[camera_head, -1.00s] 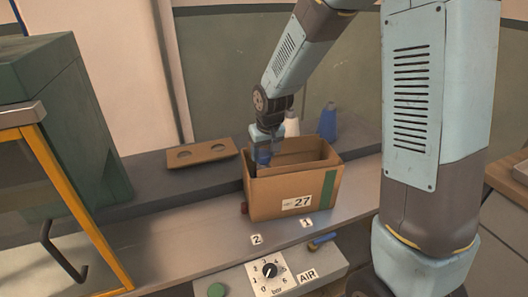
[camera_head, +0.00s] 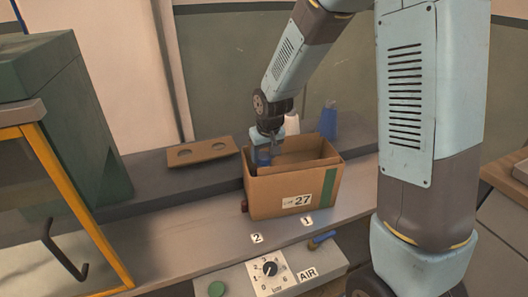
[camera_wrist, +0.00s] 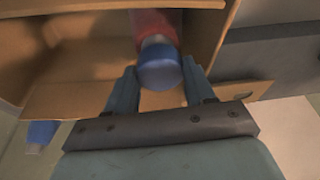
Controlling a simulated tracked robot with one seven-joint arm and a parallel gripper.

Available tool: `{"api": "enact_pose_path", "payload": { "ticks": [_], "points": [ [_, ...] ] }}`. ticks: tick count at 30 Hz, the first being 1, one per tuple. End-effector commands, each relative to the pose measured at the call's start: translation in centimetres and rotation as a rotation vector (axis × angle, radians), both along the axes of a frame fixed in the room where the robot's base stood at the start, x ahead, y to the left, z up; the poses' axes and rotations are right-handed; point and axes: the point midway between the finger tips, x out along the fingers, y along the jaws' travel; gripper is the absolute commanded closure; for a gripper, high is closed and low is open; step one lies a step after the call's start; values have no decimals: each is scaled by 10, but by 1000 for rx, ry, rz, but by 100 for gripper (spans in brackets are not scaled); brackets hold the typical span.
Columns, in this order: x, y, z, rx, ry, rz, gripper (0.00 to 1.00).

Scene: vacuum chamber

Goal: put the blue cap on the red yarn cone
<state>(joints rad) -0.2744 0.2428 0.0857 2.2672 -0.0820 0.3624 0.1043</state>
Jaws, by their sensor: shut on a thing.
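The blue cap (camera_wrist: 160,68) is between the two fingers of my gripper (camera_wrist: 160,82) in the wrist view, and the fingers are shut on it. A red part, which looks like the red yarn cone (camera_wrist: 154,22), shows just beyond the cap with a pale band between them. I cannot tell whether the cap touches it or sits on it. In the head view my gripper (camera_head: 268,146) is at the left rear of the open cardboard box, with the blue cap (camera_head: 263,158) partly hidden by the box's front wall.
The cardboard box (camera_head: 270,200) marked 27 stands on the grey bench. A white cone (camera_head: 292,122) and a blue cone (camera_head: 328,124) stand behind it. A small red thing (camera_head: 244,206) shows at the box's left edge.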

Motion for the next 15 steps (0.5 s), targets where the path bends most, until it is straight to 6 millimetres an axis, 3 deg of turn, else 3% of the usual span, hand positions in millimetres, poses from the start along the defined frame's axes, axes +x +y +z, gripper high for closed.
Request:
{"api": "enact_pose_path", "payload": {
  "ticks": [14,15],
  "points": [
    [0,-1,-16,-1,1,0,75],
    [0,-1,-16,-1,1,0,45]
  ]
}}
